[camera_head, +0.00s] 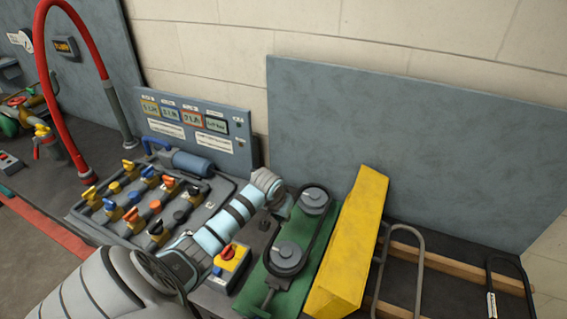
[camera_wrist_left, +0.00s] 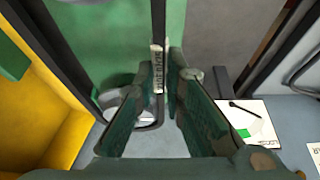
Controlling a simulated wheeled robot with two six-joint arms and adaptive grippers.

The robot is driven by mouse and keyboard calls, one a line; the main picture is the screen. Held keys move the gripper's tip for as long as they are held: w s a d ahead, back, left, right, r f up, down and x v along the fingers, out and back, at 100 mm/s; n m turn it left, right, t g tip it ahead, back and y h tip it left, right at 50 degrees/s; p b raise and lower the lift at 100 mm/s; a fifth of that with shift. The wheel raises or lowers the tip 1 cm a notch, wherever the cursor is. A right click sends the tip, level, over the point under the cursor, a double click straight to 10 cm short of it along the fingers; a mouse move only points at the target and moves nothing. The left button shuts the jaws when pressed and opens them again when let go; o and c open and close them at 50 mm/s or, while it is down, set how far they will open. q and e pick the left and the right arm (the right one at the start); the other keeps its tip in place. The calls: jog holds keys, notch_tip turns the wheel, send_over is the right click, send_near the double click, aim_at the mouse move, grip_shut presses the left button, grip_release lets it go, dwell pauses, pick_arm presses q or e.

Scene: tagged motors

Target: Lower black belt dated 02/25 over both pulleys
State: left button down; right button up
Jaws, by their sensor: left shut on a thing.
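A black belt (camera_head: 325,231) forms a long loop around the outlines of two grey pulleys, the far pulley (camera_head: 314,197) and the near pulley (camera_head: 287,256). The pulleys stand on a green base (camera_head: 262,283). My left gripper (camera_head: 281,208) is at the loop's left side, beside the far pulley. In the left wrist view its fingers (camera_wrist_left: 162,88) are shut on the belt (camera_wrist_left: 159,18), next to a white printed tag (camera_wrist_left: 157,68). The tag's date is too small to read. I cannot tell how high the belt sits against the pulley rims. My right gripper is not in view.
A yellow block (camera_head: 351,240) stands close right of the green base. Further right are a wooden frame (camera_head: 455,267), a grey loop (camera_head: 418,262) and another black tagged loop (camera_head: 511,262).

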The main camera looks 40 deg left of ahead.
pick_arm(q)
jog(key=shift+w+f, duration=0.1)
jog(key=shift+w, duration=0.1)
jog(key=c, duration=1.6)
grip_release()
jog(key=shift+s, duration=0.15)
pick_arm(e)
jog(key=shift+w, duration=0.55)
pick_arm(q)
jog(key=v, duration=1.2)
